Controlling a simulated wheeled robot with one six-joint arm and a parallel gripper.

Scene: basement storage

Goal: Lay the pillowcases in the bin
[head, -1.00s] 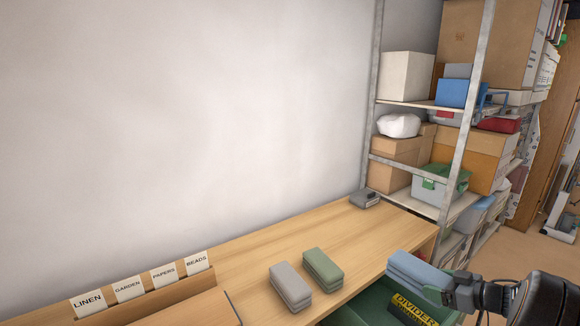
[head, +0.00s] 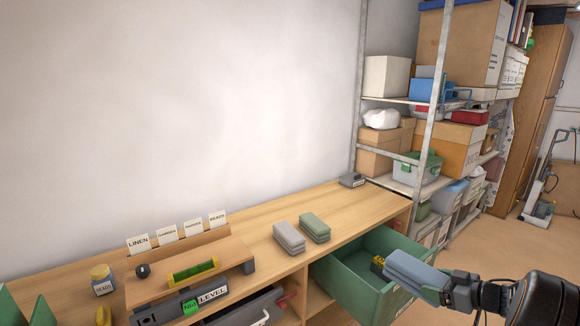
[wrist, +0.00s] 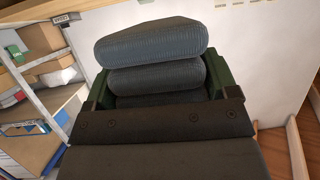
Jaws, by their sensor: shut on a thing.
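My gripper (head: 440,284) is shut on a blue folded cloth (head: 408,266), seemingly a pillowcase. The cloth also fills the upper middle of the wrist view (wrist: 150,42), in thick folded layers. In the head view it overlaps the near right part of an open green bin (head: 338,282), set like a drawer in the bench front. The cloth appears to be above the bin, and it hides part of its inside. A yellow-marked divider (head: 377,264) shows in the bin. A grey folded cloth (head: 289,238) and a green folded cloth (head: 315,228) lie side by side on the bench.
Loaded shelves (head: 430,140) stand behind right.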

